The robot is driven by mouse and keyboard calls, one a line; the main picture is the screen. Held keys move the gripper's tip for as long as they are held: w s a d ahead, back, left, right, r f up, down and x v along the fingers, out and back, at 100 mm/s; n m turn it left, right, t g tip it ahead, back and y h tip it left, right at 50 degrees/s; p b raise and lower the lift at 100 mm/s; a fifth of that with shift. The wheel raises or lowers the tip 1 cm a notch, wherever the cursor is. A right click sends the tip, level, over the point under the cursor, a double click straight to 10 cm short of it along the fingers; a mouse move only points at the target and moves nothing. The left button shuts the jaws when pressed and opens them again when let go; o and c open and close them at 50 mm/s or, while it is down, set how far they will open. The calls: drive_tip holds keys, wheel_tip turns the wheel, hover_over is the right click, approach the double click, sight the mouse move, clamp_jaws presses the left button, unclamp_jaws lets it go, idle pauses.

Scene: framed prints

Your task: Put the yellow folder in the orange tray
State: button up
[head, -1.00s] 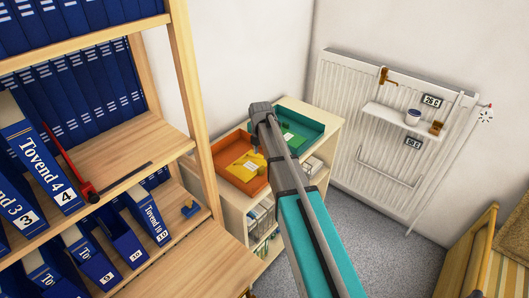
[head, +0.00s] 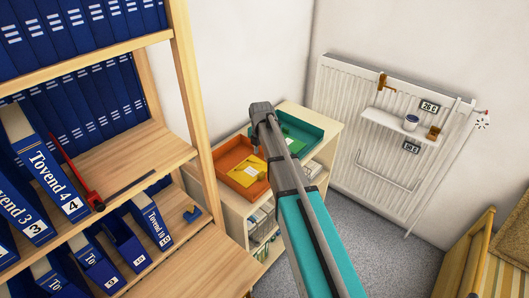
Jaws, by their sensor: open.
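The yellow folder (head: 246,171) lies inside the orange tray (head: 229,161), on top of a low pale wooden cabinet. My arm reaches across the middle of the head view, and my gripper (head: 259,109) is at its far end, over the cabinet near the trays. The fingers are mostly hidden behind the arm. The gripper is open, and I see nothing held in it. The folder lies apart from the wrist, to its lower left in the picture, with its right edge close to the arm's outline.
A green tray (head: 301,133) stands right of the orange tray, partly behind my arm. A tall wooden shelf (head: 190,100) with blue binders rises on the left. A white radiator (head: 385,130) with a small shelf is on the right wall. Grey floor (head: 370,235) lies open between.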

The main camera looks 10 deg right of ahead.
drive_tip(key=s+a+m, duration=0.1)
drive_tip(key=s+m, duration=2.3)
drive_tip(key=m, duration=0.1)
drive_tip(key=shift+s+a, duration=0.15)
drive_tip(key=shift+s, duration=0.15)
idle(0.7)
